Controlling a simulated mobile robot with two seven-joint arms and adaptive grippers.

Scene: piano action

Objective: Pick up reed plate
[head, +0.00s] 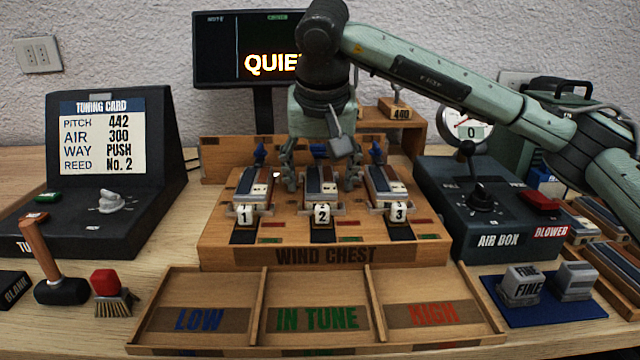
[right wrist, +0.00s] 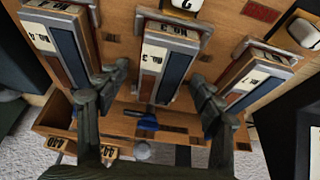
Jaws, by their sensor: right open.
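Three reed plates stand in a row on the wooden wind chest (head: 327,254), behind tags 1, 2 and 3. The middle reed plate (head: 314,188) has a dark red strip, a blue strip and a white label; it also shows in the right wrist view (right wrist: 174,65). The left reed plate (head: 256,186) and right reed plate (head: 388,184) look alike. My right gripper (head: 322,178) is open and empty, above the far end of the middle plate. In the right wrist view its fingers (right wrist: 158,92) are spread on either side of that plate, with no clear contact. My left gripper is not in view.
A tray (head: 265,310) marked LOW, IN TUNE and HIGH lies empty in front. The tuning card (head: 103,135) reads reed No. 2. The air box (head: 490,215) stands at right, with more plates beyond. A mallet (head: 45,262) and brush (head: 113,294) lie at left.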

